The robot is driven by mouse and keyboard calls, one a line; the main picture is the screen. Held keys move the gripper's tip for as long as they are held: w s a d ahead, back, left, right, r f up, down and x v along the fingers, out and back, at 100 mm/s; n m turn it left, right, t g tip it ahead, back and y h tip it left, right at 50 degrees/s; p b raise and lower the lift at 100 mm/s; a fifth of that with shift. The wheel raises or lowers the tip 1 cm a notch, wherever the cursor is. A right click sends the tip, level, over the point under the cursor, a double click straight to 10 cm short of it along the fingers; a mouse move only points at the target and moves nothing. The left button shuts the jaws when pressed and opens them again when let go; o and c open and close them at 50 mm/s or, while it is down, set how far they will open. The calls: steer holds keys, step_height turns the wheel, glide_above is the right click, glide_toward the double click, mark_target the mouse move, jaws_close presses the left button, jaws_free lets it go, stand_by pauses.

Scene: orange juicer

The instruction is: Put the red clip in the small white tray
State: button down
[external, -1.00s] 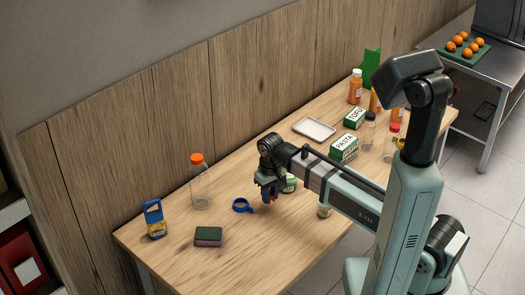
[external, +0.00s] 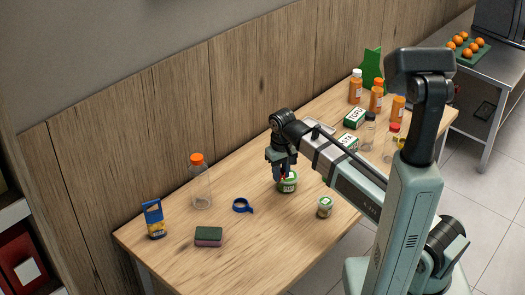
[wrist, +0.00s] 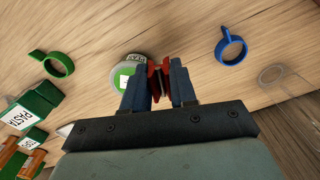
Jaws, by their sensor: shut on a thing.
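My gripper (external: 282,175) is shut on the red clip (wrist: 155,82), which shows between the two blue fingers in the wrist view. In the external view only a small red bit of the clip (external: 283,178) shows at the fingertips. The gripper points down, above or just behind a jar with a green label (external: 289,184). The small white tray (external: 321,126) lies farther back on the table, up and right of the gripper. My arm hides much of the tray.
A blue ring-shaped tool (external: 242,205) and an orange-capped bottle (external: 201,185) stand left of the gripper. A small jar (external: 324,207) is to the right. A green ring-shaped tool (wrist: 58,65) shows in the wrist view.

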steer(key=w+d+m, duration=0.2)
steer(key=w+d, duration=0.6)
steer(key=w, duration=0.2)
steer(key=m, duration=0.3)
glide_toward(315, 124)
steer(key=s+r, duration=0.4)
steer(key=s, duration=0.1)
steer(key=shift+s+a+f, duration=0.1)
steer(key=shift+a+f, duration=0.05)
steer(key=shift+f, duration=1.55)
steer(key=shift+a+f, duration=0.2)
steer(key=shift+f, duration=1.5)
steer(key=shift+s+a+f, duration=0.1)
steer(key=shift+a+f, duration=0.05)
steer(key=shift+f, duration=1.55)
steer(key=shift+f, duration=0.1)
steer(key=c, duration=0.9)
jaws_free()
